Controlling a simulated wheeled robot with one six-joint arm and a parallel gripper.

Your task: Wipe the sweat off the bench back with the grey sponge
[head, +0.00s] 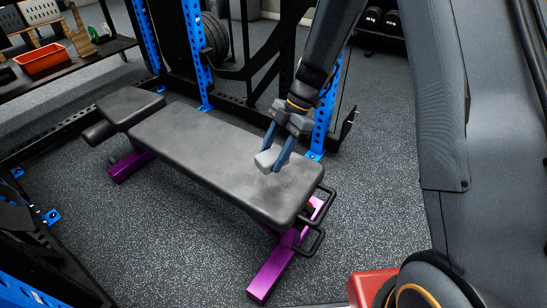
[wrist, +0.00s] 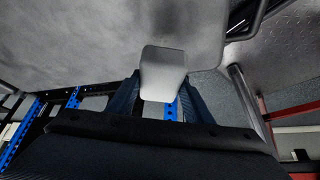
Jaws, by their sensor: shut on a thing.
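The bench back (head: 215,150) is a long dark grey pad on a purple frame in the middle of the head view. Lighter, cloudy patches show on its surface. My gripper (head: 273,150) points down over the right part of the pad. It is shut on the light grey sponge (head: 267,160). The sponge is at or just above the pad; I cannot tell if it touches. In the wrist view the sponge (wrist: 163,65) sits between the blue fingers, with the mottled pad (wrist: 80,45) beyond it.
The bench seat (head: 130,107) adjoins the pad's far left end. Blue rack uprights (head: 197,55) stand behind the bench. Black handles (head: 315,240) stick out at its near end. A shelf with a red bin (head: 40,60) is at upper left. Speckled floor in front is clear.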

